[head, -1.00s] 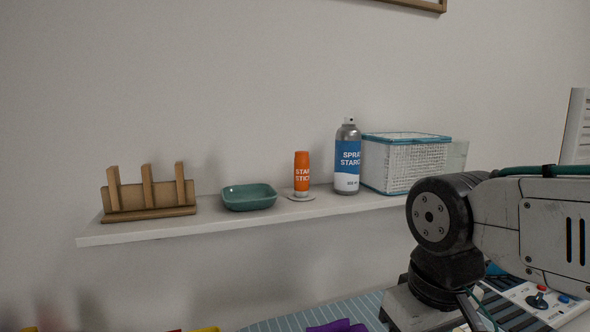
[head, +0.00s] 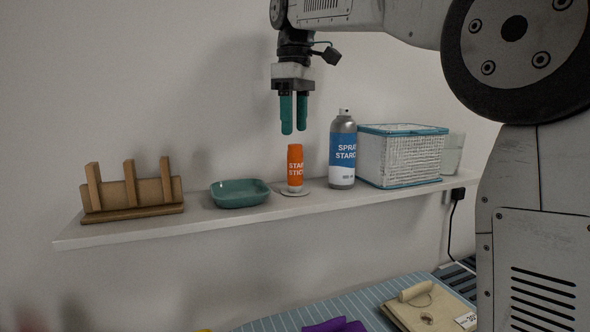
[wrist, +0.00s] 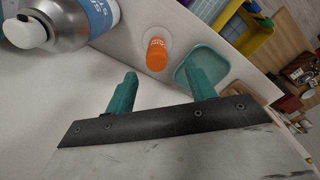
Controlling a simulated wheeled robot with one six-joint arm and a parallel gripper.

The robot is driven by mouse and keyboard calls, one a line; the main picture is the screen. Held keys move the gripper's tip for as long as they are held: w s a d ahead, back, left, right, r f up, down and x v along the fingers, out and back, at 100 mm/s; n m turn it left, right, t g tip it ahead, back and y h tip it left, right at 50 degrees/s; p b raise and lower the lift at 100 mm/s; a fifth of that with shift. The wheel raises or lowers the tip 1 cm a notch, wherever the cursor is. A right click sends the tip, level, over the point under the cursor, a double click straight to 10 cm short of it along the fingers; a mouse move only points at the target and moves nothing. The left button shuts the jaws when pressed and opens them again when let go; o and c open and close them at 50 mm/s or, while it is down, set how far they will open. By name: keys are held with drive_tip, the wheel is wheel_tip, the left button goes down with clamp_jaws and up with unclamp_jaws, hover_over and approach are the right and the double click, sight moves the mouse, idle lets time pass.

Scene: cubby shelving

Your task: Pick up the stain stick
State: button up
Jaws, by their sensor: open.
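Nothing hides the tube in the head view.
On the shelf (head: 130,232), a spray starch can (head: 343,150) stands close right of the stain stick and a teal dish (head: 239,193) close left. A white basket (head: 400,157) is farther right, a wooden rack (head: 131,190) far left. The space above the shelf is open.

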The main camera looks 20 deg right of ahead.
sight(295, 154)
drive_tip(key=f, duration=0.7)
drive_tip(key=shift+w+d+f, duration=0.15)
drive_tip(key=shift+w+f, duration=0.1)
drive_tip(key=c, duration=1.1)
